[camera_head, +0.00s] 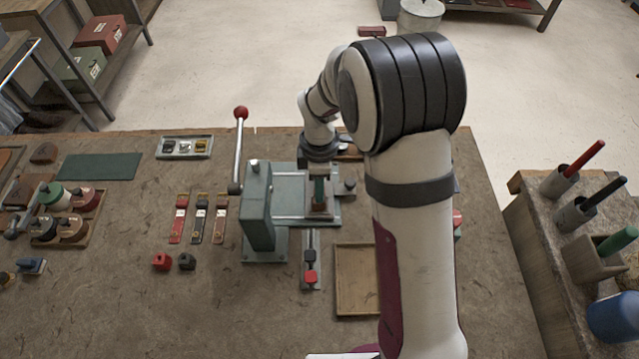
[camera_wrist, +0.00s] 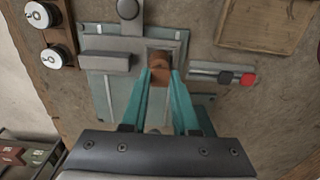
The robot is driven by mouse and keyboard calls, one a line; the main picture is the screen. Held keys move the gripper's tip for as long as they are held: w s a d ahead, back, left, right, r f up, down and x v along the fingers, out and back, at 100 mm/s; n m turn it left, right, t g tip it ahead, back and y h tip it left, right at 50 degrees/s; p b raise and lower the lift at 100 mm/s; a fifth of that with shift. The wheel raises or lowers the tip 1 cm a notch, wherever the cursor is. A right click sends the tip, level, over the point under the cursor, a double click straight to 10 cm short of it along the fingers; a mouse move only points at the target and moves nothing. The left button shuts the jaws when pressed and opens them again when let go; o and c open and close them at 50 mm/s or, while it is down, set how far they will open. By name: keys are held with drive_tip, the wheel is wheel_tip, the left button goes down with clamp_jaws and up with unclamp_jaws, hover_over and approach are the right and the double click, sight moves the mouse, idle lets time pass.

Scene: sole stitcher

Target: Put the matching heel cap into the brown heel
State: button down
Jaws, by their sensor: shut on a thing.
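My gripper (camera_head: 319,190) is over the plate of the grey-green press (camera_head: 258,215). In the wrist view, the teal fingertips of my gripper (camera_wrist: 161,75) are shut on a brown piece (camera_wrist: 160,66). The brown piece also shows low under the fingers in the head view (camera_head: 320,209), at the press plate. I cannot tell whether it is the heel or a cap, or whether it touches the plate. A black cap-like block (camera_head: 311,255) and a red one (camera_head: 311,277) sit on a narrow rail in front; the wrist view shows this black block (camera_wrist: 226,77) and red block (camera_wrist: 248,79).
A loose red block (camera_head: 161,261) and a dark block (camera_head: 187,261) lie left of the press. The press lever with a red knob (camera_head: 241,113) stands upright. An empty wooden tray (camera_head: 358,304) lies front right. Several strips lie left of the press.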

drive_tip(key=shift+f, duration=0.85)
idle(1.8)
drive_tip(key=shift+c, duration=1.4)
unclamp_jaws()
drive_tip(key=shift+r, duration=3.55)
